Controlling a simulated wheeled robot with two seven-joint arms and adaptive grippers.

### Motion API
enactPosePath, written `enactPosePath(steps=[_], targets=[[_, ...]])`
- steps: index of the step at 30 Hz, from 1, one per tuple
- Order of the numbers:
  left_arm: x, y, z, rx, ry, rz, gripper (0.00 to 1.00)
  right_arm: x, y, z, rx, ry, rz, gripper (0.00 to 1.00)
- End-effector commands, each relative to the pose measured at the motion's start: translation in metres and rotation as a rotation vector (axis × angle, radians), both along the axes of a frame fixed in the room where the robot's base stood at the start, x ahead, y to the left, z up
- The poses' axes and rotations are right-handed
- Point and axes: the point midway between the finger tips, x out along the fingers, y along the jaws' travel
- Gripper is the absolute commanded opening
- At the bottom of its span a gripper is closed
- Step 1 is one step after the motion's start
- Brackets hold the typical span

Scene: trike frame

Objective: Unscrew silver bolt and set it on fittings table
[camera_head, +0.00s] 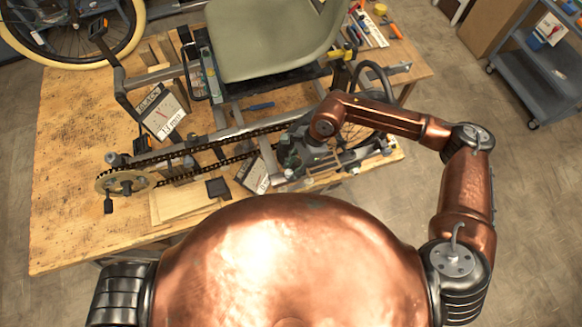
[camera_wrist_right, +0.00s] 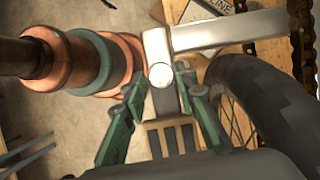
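The trike frame (camera_head: 238,130) rests on a wooden workbench (camera_head: 70,215). My right gripper (camera_head: 300,155) is low at the frame's near right side, partly hidden by my arm in the head view. In the right wrist view, its green fingers (camera_wrist_right: 160,82) are spread, one on each side of a round silver bolt head (camera_wrist_right: 160,76) on a silver frame part. Gaps seem to show beside the bolt; contact is not clear. The bolt cannot be made out in the head view. I cannot tell which surface is the fittings table. My left gripper is out of view.
A green seat (camera_head: 270,40) tops the frame. A chain (camera_head: 215,147) runs along it, and a black wheel (camera_wrist_right: 270,100) is close right of my right gripper. Tools (camera_head: 370,28) lie at the back. A blue-grey cart (camera_head: 540,75) stands far right; open floor lies between.

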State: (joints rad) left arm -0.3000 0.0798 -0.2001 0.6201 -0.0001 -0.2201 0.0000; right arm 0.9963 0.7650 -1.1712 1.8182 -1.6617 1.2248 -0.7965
Motion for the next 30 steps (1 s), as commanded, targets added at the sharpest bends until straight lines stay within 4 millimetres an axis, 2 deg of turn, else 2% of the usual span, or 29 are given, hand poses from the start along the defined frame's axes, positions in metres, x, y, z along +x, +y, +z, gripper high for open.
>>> enactPosePath(steps=[12, 21, 30], targets=[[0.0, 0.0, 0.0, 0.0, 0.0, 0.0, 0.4, -0.0049, 0.0001, 0.0003, 0.002, 0.0, -0.428, 0.26], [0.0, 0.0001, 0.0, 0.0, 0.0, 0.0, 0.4, -0.0042, -0.0003, 0.0001, 0.0, 0.001, -0.474, 0.26], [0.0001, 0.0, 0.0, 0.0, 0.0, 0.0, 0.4, -0.0041, -0.0004, -0.0002, 0.0, 0.0, -0.473, 0.06]])
